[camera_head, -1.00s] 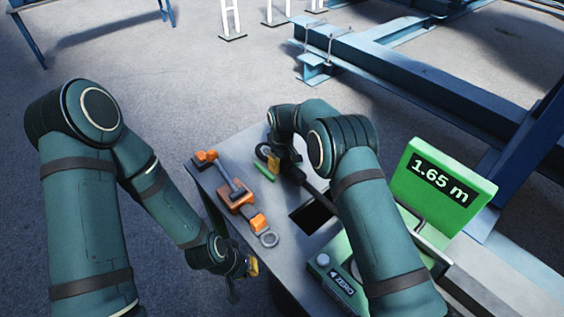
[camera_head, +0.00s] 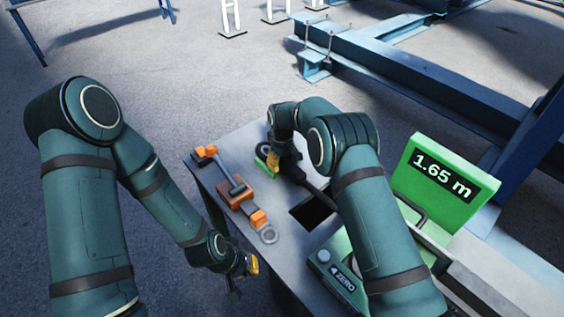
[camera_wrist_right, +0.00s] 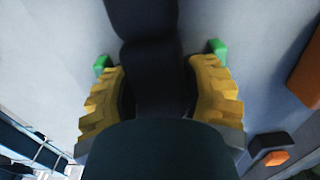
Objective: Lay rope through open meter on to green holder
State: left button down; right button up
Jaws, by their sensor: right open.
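The dark rope (camera_head: 317,193) runs over the table from beneath my right arm to the green holder (camera_head: 262,163). In the right wrist view the rope (camera_wrist_right: 150,70) passes between the two green posts of the holder (camera_wrist_right: 217,49). My right gripper (camera_head: 272,160) is at the holder; its yellow fingers (camera_wrist_right: 160,95) stand open on either side of the rope. The green meter (camera_head: 440,178) reads 1.65 m; my right arm partly hides it, so its opening and the rope there cannot be judged. My left gripper (camera_head: 246,270) hangs beside the table's near left edge, apart from the rope; its jaws are unclear.
An orange and grey tool (camera_head: 238,190) lies on the grey table (camera_head: 232,145), left of a dark square opening (camera_head: 312,213). A ZERO button box (camera_head: 345,277) is at the front. Blue steel beams (camera_head: 420,80) stand behind. The floor left of the table is clear.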

notch_tip(320, 180, up, 12)
jog(key=shift+r, duration=0.1)
